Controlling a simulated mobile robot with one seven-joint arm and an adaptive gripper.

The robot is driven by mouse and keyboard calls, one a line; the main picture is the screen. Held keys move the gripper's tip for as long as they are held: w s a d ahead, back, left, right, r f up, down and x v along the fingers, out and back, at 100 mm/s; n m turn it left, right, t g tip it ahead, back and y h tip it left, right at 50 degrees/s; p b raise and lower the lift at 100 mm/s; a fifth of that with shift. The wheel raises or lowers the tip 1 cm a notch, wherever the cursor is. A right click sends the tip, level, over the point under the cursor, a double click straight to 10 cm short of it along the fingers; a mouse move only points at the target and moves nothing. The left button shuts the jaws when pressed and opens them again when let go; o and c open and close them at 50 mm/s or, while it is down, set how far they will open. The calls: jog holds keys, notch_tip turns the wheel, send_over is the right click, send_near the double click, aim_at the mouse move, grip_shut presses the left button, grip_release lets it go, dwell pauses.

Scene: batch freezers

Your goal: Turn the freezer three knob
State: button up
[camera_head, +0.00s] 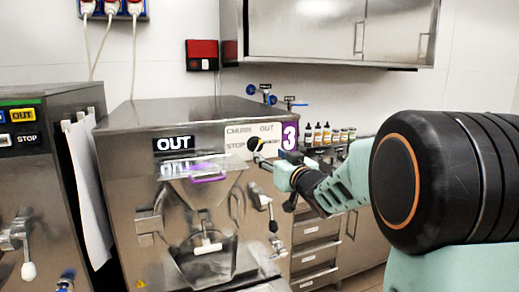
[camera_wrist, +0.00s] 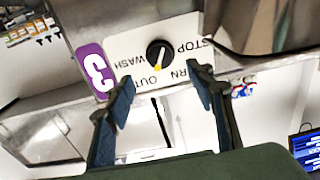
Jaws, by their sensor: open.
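Freezer three (camera_head: 125,135) is a steel machine with a purple "3" label (camera_head: 290,136). Its black knob (camera_head: 256,144) sits on a white plate with CHURN, OUT, STOP and WASH lettering. In the wrist view the knob (camera_wrist: 159,52) shows its yellow mark on the side toward OUT. My gripper (camera_head: 264,160) is just in front of the plate, low and right of the knob in the head view. In the wrist view my gripper (camera_wrist: 159,80) is open and empty, fingertips apart. The knob lies beyond the gap between them, apparently untouched.
Freezer three's hopper (camera_head: 200,185) and a lever (camera_head: 265,205) are below the plate. Another freezer (camera_head: 45,150) stands at left. Small bottles (camera_head: 318,133) stand on a counter behind. A steel wall cabinet (camera_head: 305,28) hangs above.

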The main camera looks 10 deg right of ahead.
aim_at(258, 147)
jog(key=p+x, duration=0.1)
jog(key=x, duration=0.8)
jog(key=shift+w+p, duration=0.2)
jog(key=shift+p, duration=0.15)
jog(key=c, duration=1.2)
jog(key=shift+o, duration=0.2)
jog(key=shift+f, duration=0.1)
jog(key=shift+b, duration=0.3)
